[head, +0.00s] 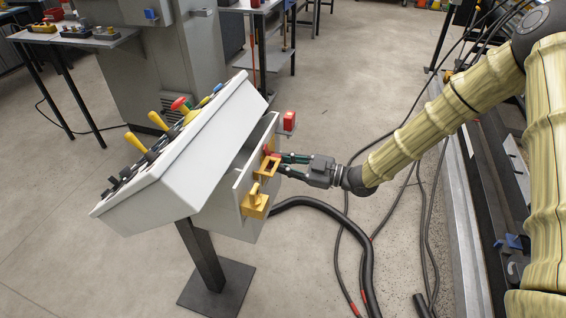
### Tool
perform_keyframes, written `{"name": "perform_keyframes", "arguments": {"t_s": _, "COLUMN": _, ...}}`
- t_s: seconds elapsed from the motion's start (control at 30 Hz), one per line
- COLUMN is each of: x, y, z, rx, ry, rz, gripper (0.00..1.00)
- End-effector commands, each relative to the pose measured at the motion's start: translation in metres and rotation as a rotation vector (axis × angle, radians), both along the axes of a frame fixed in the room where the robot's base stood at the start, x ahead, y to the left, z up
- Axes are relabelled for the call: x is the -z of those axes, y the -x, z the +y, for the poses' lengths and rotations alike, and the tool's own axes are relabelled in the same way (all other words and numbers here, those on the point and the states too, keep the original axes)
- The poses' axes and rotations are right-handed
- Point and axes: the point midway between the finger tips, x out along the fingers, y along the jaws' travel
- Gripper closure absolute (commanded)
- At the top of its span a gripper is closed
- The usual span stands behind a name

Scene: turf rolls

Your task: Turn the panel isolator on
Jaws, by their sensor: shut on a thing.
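The control panel (190,150) is a white sloped console on a dark post, with a box on its right side. On that side is a yellow plate (268,170) with a small red handle (273,154), which looks like the isolator. My gripper (280,162) reaches in from the right and its fingertips are at this handle, shut on it. The fingers partly hide the handle, so its angle is hard to tell. Below it is another yellow block with a knob (256,203).
A red box (289,121) juts out above my gripper. Thick black hoses (350,230) run from the panel across the floor. The post stands on a flat base plate (217,288). Levers and a red button (180,103) sit on the console top. Open floor (345,80) lies behind.

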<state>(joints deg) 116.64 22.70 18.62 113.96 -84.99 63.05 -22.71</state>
Motion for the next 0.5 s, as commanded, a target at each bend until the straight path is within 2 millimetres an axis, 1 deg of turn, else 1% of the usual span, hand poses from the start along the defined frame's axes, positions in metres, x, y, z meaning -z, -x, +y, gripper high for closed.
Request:
{"name": "perform_keyframes", "arguments": {"t_s": 0.2, "x": -0.0023, "y": -0.0008, "z": 0.0004, "rx": 0.001, "ry": -0.056, "rz": 0.169, "gripper": 1.0}}
{"name": "perform_keyframes", "arguments": {"t_s": 0.5, "x": -0.0021, "y": -0.0012, "z": 0.0001, "rx": 0.001, "ry": -0.111, "rz": 0.334, "gripper": 1.0}}
